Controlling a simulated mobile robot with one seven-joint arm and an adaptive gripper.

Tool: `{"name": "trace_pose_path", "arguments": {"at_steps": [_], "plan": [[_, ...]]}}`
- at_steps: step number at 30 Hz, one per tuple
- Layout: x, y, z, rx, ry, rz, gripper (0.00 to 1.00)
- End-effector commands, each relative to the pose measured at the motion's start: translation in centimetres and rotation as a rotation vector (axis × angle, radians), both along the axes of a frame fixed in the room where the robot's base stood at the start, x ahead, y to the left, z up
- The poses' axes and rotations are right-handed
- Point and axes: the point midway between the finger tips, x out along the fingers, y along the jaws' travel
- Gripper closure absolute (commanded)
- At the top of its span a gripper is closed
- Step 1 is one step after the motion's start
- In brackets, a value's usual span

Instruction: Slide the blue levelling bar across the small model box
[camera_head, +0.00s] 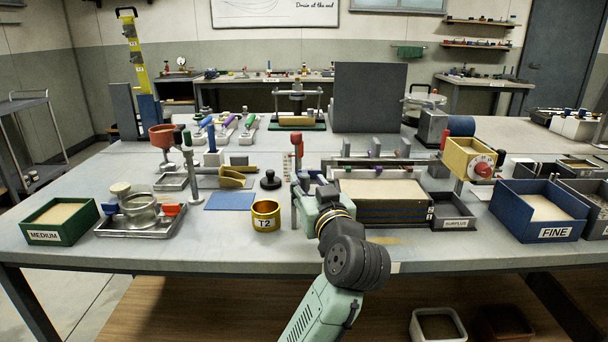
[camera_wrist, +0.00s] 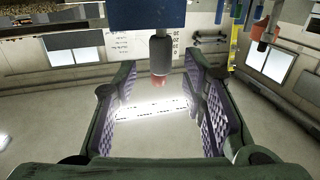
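The small model box (camera_head: 392,212) stands near the front edge of the bench, dark-sided and filled with pale sand. My gripper (camera_head: 304,202) is at its left end in the head view, partly hidden by my own arm. In the wrist view my gripper (camera_wrist: 160,88) has its two purple-padded fingers wide apart, with nothing clasped. A blue block (camera_wrist: 160,30) with a dark, red-tipped end shows beyond the fingers. I cannot tell whether it is the levelling bar. I cannot pick the blue levelling bar out clearly in the head view.
A brass T2 cup (camera_head: 266,216) and a blue mat (camera_head: 231,201) lie left of my arm. A SURPLUS tray (camera_head: 454,213) adjoins the box on the right, with the blue FINE bin (camera_head: 540,222) farther right. A grey rail with upright pieces runs behind the box.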

Motion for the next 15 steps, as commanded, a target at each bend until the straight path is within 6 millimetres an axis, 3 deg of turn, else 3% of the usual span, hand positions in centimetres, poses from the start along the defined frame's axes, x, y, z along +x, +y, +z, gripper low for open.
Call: {"name": "trace_pose_path", "arguments": {"at_steps": [6, 15], "plan": [[2.8, 0.8, 0.1, 0.001, 0.001, 0.001, 0.61], [3.6, 1.0, 0.0, 0.000, 0.000, -0.001, 0.61]]}}
